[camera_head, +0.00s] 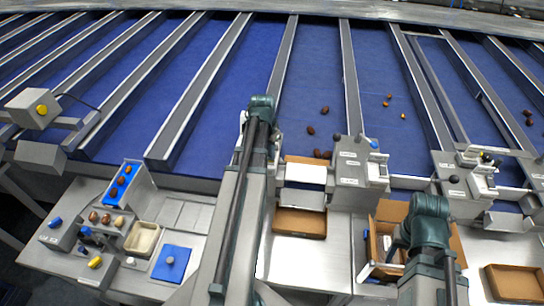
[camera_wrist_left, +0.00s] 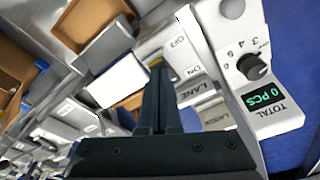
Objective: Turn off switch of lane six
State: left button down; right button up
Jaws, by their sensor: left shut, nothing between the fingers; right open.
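In the left wrist view a white control box (camera_wrist_left: 284,118) carries OFF, ON and LANE labels, a black dial (camera_wrist_left: 252,67) with numbers up to 6, and a green display (camera_wrist_left: 263,97) reading 0 PCS. My left gripper (camera_wrist_left: 160,72) is shut and empty, its fingertips beside the OFF and ON labels. A small yellow part (camera_wrist_left: 172,75) shows by the tips; contact cannot be told. The switch lever is not clearly seen. In the head view my left arm covers its gripper. My right arm reaches in at the right, its jaws hidden.
Similar grey control boxes (camera_head: 361,172) stand along the belt's near edge. Blue belt lanes (camera_head: 310,75) with metal dividers carry a few dates. An open carton (camera_head: 389,211) and a brown tray (camera_head: 300,222) lie between the boxes. A sorting bench (camera_head: 125,215) is at left.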

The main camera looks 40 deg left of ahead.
pick_arm(q)
jog(key=shift+f+b, duration=0.5)
pick_arm(e)
jog(key=shift+f, duration=0.55)
jog(key=shift+r, duration=0.1)
pick_arm(q)
notch_tip(320, 180, up, 7)
jog(key=p, duration=0.7)
jog(key=shift+r, duration=0.1)
pick_arm(e)
notch_tip(320, 180, up, 7)
